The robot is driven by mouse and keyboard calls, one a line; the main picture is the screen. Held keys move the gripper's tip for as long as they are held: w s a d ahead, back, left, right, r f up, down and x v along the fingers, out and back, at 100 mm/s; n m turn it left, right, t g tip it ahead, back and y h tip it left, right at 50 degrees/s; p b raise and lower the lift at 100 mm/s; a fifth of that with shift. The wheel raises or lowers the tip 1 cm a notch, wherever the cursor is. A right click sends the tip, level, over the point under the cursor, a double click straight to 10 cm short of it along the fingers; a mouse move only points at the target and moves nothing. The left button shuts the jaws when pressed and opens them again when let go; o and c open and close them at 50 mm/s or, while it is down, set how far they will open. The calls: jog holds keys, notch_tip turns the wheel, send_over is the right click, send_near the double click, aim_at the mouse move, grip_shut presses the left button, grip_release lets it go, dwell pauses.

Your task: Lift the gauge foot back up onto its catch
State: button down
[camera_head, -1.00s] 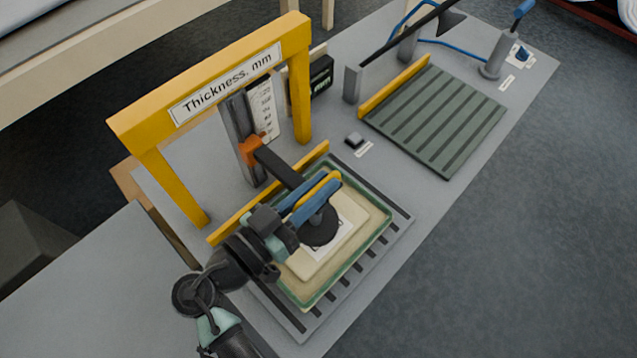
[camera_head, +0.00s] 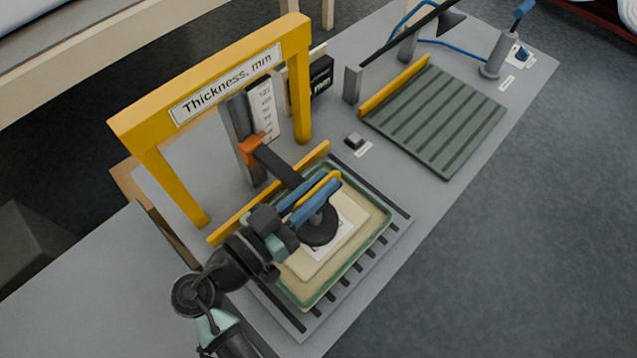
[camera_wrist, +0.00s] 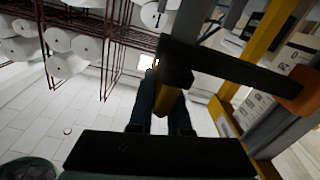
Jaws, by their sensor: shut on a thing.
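The gauge foot is a black round disc (camera_head: 320,228) low over the pale pad in the tray. It hangs from a black arm (camera_head: 279,167) that runs to an orange slider (camera_head: 252,148) on a grey upright post (camera_head: 241,125). The slider also shows in the wrist view (camera_wrist: 303,92). My gripper (camera_head: 316,199) has its blue fingers shut on the yellow handle (camera_head: 325,190) above the disc. In the wrist view the fingers and black arm fill the middle. I cannot tell whether the disc touches the pad, and I cannot make out the catch.
A yellow frame (camera_head: 155,170) labelled "Thickness, mm" stands over the post. A green-rimmed tray (camera_head: 378,234) holds the pad on a slotted plate. A scale card (camera_head: 263,108) and dark display (camera_head: 321,76) stand behind. A ribbed green plate (camera_head: 440,118) lies to the right.

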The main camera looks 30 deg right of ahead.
notch_tip(320, 180, up, 10)
jog(key=p, duration=0.3)
jog(key=shift+p, duration=0.4)
jog(key=c, duration=1.1)
grip_release()
jog(key=shift+r, duration=0.1)
jog(key=shift+o, duration=1.2)
jog(key=shift+f, duration=0.2)
